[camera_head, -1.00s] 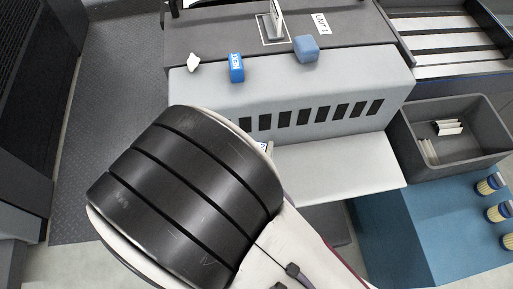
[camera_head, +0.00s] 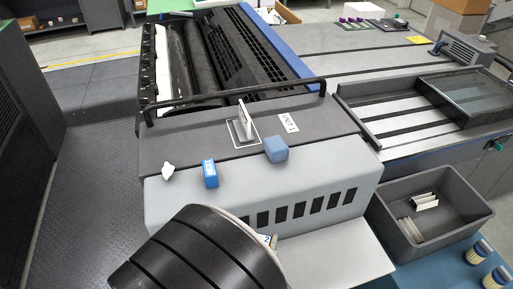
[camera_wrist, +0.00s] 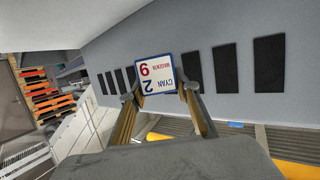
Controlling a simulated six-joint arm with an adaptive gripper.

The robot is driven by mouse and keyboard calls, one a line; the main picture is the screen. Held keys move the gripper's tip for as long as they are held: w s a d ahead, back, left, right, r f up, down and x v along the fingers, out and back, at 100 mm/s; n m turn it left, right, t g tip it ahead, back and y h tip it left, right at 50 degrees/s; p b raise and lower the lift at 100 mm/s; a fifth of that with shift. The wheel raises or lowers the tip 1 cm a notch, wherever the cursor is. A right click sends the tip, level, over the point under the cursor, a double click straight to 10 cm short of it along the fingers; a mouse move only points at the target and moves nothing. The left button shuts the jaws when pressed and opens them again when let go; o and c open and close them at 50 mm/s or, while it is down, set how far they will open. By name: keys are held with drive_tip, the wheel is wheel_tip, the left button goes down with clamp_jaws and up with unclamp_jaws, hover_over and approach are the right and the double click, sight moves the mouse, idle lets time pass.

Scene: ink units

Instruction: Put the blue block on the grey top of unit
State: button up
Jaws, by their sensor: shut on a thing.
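A plain blue block (camera_head: 275,149) rests at the front edge of the unit's dark grey top (camera_head: 190,140). A brighter blue block with white lettering (camera_head: 210,173) sits to its left, by the light grey front cover (camera_head: 270,190). In the wrist view my gripper (camera_wrist: 160,92) is shut on a white label piece (camera_wrist: 157,76) with blue edges, reading CYAN 2 and MAGENTA 9. It is in front of the cover's slots. In the head view my arm hides most of the gripper; a small part of the label piece (camera_head: 265,238) shows.
A white crumpled piece (camera_head: 167,172) lies left of the lettered block. An upright plate (camera_head: 244,122) and a black rail (camera_head: 240,95) stand on the unit. A grey bin (camera_head: 450,225) with white pieces is at right. Several yellow-and-blue cylinders stand on the blue surface at lower right.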

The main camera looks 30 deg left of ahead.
drive_tip(key=w+d+m+h, duration=0.3)
drive_tip(key=w+d+h, duration=0.1)
drive_tip(key=w+d, duration=0.5)
drive_tip(key=w+d+f+m+g+h, duration=0.1)
drive_tip(key=w+d+m+g+h, duration=0.35)
drive_tip(key=d, duration=1.25)
drive_tip(key=w+d+f+m+g+h, duration=0.1)
drive_tip(key=w+d+m+h, duration=0.55)
drive_tip(key=d, duration=0.95)
drive_tip(key=w+a+r+n+t+y, duration=0.25)
drive_tip(key=w+a+r, duration=0.25)
drive_tip(key=a+r, duration=0.25)
drive_tip(key=w+a+r+n+t+y, duration=0.25)
drive_tip(key=w+a+r+n, duration=0.2)
drive_tip(key=a+r, duration=0.3)
drive_tip(key=s+a+r+n+y, duration=0.1)
drive_tip(key=a+r+n+y, duration=0.3)
drive_tip(key=a, duration=0.6)
drive_tip(key=a+r+n+y, duration=0.4)
drive_tip(key=a+r+y, duration=0.2)
drive_tip(key=a, duration=0.5)
drive_tip(key=shift+s+n+y, duration=0.4)
drive_tip(key=shift+y, duration=0.7)
drive_tip(key=shift+f, duration=3.15)
